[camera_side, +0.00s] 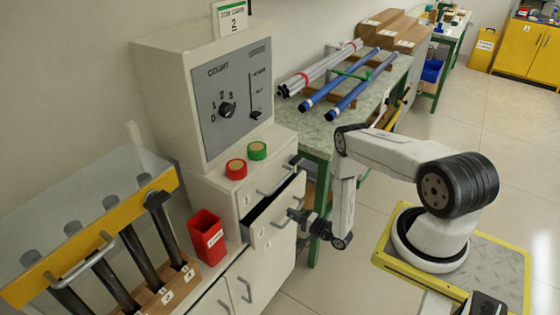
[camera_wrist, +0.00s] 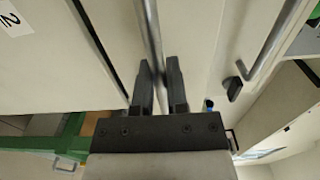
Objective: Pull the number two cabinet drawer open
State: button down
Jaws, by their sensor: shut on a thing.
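The white cabinet (camera_side: 220,190) stands left of my arm in the side view. Its number two drawer (camera_side: 272,222) is partly pulled out, and a dark gap shows behind its front. A label reading 2 (camera_wrist: 14,18) is at the top left of the wrist view. My gripper (camera_side: 297,214) is at the drawer's front. In the wrist view its two fingers (camera_wrist: 159,75) stand either side of the metal bar handle (camera_wrist: 150,28) and are shut on it. In the side view the gripper partly hides the handle.
Another drawer handle (camera_side: 277,178) is just above the open drawer. A bench with blue rods (camera_side: 340,82) stands behind. Open floor (camera_side: 390,195) lies to the right.

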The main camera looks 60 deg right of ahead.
jog(key=s, duration=0.9)
jog(key=shift+s, duration=0.4)
jog(key=shift+f, duration=0.1)
jog(key=c, duration=0.6)
grip_release()
jog(key=shift+c, duration=0.2)
jog(key=shift+w, duration=0.2)
